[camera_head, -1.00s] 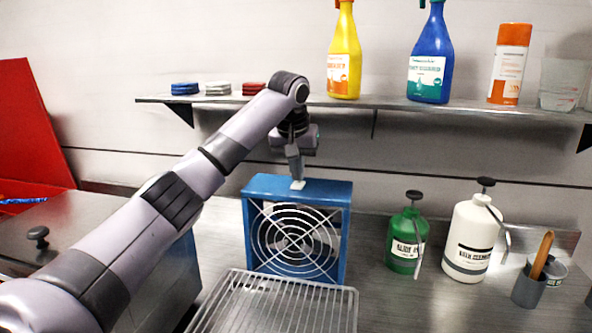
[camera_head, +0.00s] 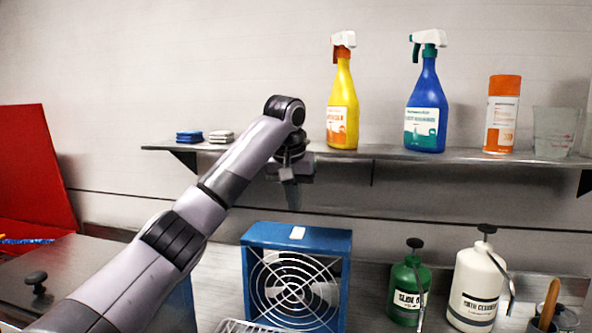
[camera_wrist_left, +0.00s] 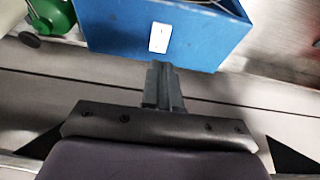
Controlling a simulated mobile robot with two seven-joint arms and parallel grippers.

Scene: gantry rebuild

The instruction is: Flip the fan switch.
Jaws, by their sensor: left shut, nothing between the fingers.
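The blue fan (camera_head: 297,283) with a round white wire guard stands on the steel counter. Its white switch (camera_head: 297,232) is on the top face and also shows in the left wrist view (camera_wrist_left: 159,37). My left gripper (camera_head: 292,205) is shut and empty, above and behind the fan, apart from the switch. In the left wrist view the closed fingertips (camera_wrist_left: 161,68) point toward the fan's top edge, just short of the switch. Which way the switch is tipped is too small to tell. My right gripper is not in view.
A shelf (camera_head: 450,155) behind holds a yellow spray bottle (camera_head: 342,105), a blue spray bottle (camera_head: 426,105) and an orange-capped can (camera_head: 501,115). Green (camera_head: 408,290) and white (camera_head: 475,285) pump bottles stand right of the fan. A wire rack (camera_head: 245,326) lies in front.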

